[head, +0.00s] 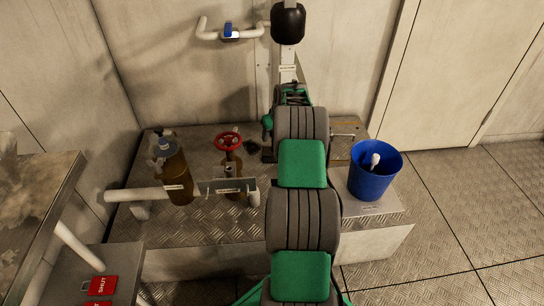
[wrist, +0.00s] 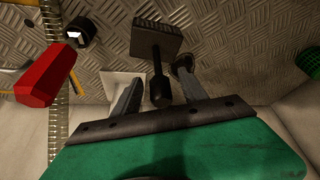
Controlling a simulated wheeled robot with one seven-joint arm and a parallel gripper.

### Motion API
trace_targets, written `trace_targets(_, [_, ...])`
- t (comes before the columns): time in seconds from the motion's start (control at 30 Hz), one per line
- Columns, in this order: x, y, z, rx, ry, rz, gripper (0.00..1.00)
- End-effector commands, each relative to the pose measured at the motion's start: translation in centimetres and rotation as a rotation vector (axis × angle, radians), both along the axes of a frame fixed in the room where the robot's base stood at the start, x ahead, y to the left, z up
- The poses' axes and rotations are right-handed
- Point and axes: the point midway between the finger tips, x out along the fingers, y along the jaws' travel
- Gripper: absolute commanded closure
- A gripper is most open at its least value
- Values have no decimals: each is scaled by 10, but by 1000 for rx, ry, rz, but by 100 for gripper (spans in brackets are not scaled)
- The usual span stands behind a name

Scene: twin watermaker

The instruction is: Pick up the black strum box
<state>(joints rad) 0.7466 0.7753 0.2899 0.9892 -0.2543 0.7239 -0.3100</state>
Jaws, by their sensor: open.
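The black strum box (wrist: 156,40) shows in the wrist view as a dark, ridged rectangular block. A thin stem runs from it toward the camera and ends in a thicker dark end piece. My gripper (wrist: 159,76) is open, with one finger on each side of the stem in the picture. Neither finger is clearly touching it, and I cannot tell the gap in depth. The block lies beyond the fingertips, over the diamond-plate floor. In the head view my arm hides the gripper, and I cannot make out the strum box there with certainty.
In the wrist view a red hexagonal part (wrist: 46,76) and a black cylinder (wrist: 80,31) lie left. The head view shows a red valve wheel (head: 228,140), a brown canister (head: 177,180), a white pipe (head: 135,195) and a blue bucket (head: 374,172) on the right.

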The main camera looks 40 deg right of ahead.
Motion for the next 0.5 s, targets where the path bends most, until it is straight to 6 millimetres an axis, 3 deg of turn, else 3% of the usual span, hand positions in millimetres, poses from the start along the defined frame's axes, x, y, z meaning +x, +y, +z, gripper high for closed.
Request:
trace_targets(0.03, [4,0,-16,1,2,1,49])
trace_targets(0.1, [7,0,-23,1,2,1,49])
trace_targets(0.37, [10,0,-22,0,1,2,49])
trace_targets(0.5, [10,0,-22,0,1,2,61])
